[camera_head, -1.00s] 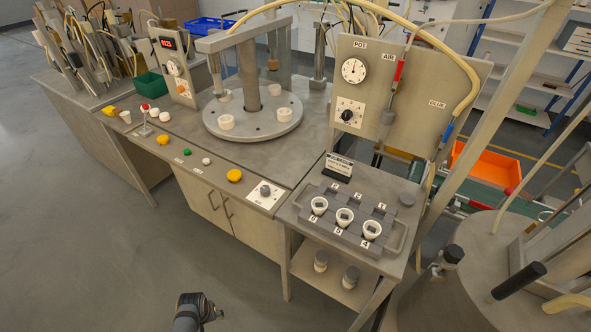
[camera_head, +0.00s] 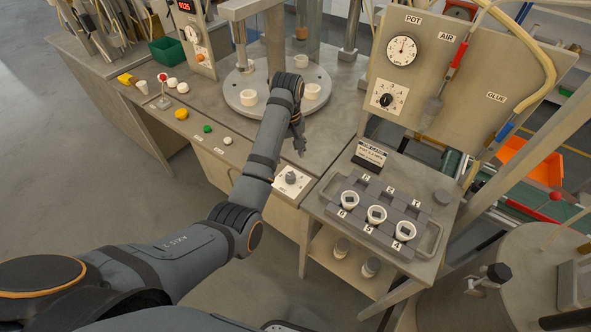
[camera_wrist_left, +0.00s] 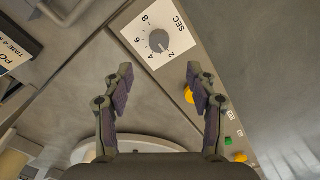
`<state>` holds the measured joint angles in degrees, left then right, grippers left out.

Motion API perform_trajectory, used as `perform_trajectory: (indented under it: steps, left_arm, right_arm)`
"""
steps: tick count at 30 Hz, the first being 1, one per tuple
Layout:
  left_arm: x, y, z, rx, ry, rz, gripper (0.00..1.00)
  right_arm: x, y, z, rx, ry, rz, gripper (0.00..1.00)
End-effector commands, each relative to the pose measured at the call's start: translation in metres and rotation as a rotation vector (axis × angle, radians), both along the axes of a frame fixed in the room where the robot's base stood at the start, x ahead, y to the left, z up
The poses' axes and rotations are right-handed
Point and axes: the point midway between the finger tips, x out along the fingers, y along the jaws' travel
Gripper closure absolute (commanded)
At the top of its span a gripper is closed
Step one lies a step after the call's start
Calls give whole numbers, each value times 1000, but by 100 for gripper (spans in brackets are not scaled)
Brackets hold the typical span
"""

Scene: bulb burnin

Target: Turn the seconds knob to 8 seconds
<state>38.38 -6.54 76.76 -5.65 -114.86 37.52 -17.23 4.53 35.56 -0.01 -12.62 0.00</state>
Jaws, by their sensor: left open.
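The seconds knob (camera_head: 291,177) is a small grey knob on a white plate at the front edge of the bench. In the left wrist view the knob (camera_wrist_left: 158,40) sits at the top centre, on a plate marked SEC with 2, 4, 6 and 8. Its mark appears to point near the 2. My left gripper (camera_head: 299,138) is above the bench, behind the knob in the head view. In the left wrist view my left gripper (camera_wrist_left: 160,75) is open and empty, its fingers apart from the knob. My right gripper is not in view.
A round turntable (camera_head: 277,91) with white cups stands behind my left gripper. A grey tray (camera_head: 433,238) with white cups is to the right. Yellow (camera_head: 181,114) and green (camera_head: 208,129) buttons line the bench edge. An upright panel (camera_head: 436,100) with dials stands behind the tray.

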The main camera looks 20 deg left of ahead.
Motion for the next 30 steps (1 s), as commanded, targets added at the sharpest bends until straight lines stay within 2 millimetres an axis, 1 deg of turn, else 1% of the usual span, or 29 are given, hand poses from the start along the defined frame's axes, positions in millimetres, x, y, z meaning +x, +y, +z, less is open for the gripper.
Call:
perform_trajectory:
  steps: [2,5,8,12,13,15,18,22,25,30]
  left_arm:
    - [3,-2,4,1,8,8,42]
    - [3,-2,3,0,8,10,42]
    - [3,-2,-8,1,8,9,42]
    - [2,-2,-36,1,8,8,42]
    - [2,-2,-38,0,10,8,42]
    - [2,-2,-53,1,11,8,42]
    - [2,-2,-69,1,11,8,42]
    - [2,-2,-89,1,8,8,42]
    - [2,-2,-97,1,8,8,42]
    - [3,-2,-101,1,6,8,42]
  right_arm:
    - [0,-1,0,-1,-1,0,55]
    - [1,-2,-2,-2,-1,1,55]
    - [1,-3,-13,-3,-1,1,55]
    - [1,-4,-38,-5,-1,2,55]
    - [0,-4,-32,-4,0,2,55]
    - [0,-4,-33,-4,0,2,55]
    - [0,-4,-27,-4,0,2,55]
    - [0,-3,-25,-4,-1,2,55]
    - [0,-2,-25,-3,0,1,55]
    - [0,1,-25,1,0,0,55]
